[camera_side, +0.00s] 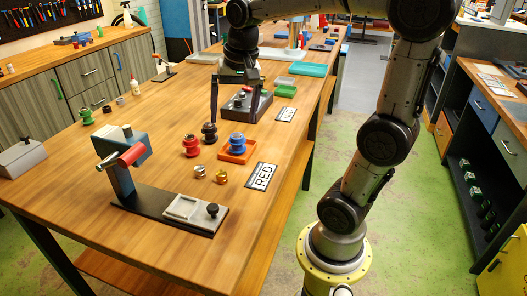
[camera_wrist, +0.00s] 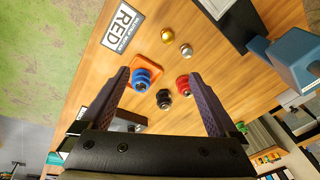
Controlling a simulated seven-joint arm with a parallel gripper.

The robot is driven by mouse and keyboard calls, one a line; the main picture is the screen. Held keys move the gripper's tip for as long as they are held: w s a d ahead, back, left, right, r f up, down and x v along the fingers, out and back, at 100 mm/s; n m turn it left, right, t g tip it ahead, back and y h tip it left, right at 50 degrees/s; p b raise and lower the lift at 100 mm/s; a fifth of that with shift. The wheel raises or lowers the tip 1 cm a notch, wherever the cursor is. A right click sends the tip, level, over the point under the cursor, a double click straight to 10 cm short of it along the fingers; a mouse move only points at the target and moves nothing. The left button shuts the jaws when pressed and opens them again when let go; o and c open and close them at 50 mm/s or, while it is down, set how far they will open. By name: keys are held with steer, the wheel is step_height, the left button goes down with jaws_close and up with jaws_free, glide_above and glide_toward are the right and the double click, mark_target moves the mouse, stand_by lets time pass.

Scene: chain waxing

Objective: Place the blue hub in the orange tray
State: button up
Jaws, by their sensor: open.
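The blue hub (camera_side: 237,141) stands upright in the orange tray (camera_side: 225,157), with the tray's rim around its base. In the wrist view the blue hub (camera_wrist: 141,79) sits at the lower left part of the orange tray (camera_wrist: 154,68). My gripper (camera_side: 233,118) is open and empty, above and a little behind the hub and tray. No finger visibly touches the hub.
A red hub (camera_side: 191,146) and a black hub (camera_side: 209,133) stand left of the tray. Small silver (camera_side: 199,172) and gold (camera_side: 221,178) pieces lie in front. A RED label (camera_side: 262,177) lies to the right. A dark stand (camera_side: 122,180) rises at the front left.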

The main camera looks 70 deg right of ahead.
steer(key=s+a+f+n+t, duration=0.3)
steer(key=s+a+f+n, duration=0.1)
steer(key=s+a+n, duration=0.5)
steer(key=s+n, duration=0.2)
steer(key=shift+a+n+y, duration=0.3)
steer(key=shift+y, duration=0.1)
steer(key=shift+s, duration=0.1)
stand_by(0.4)
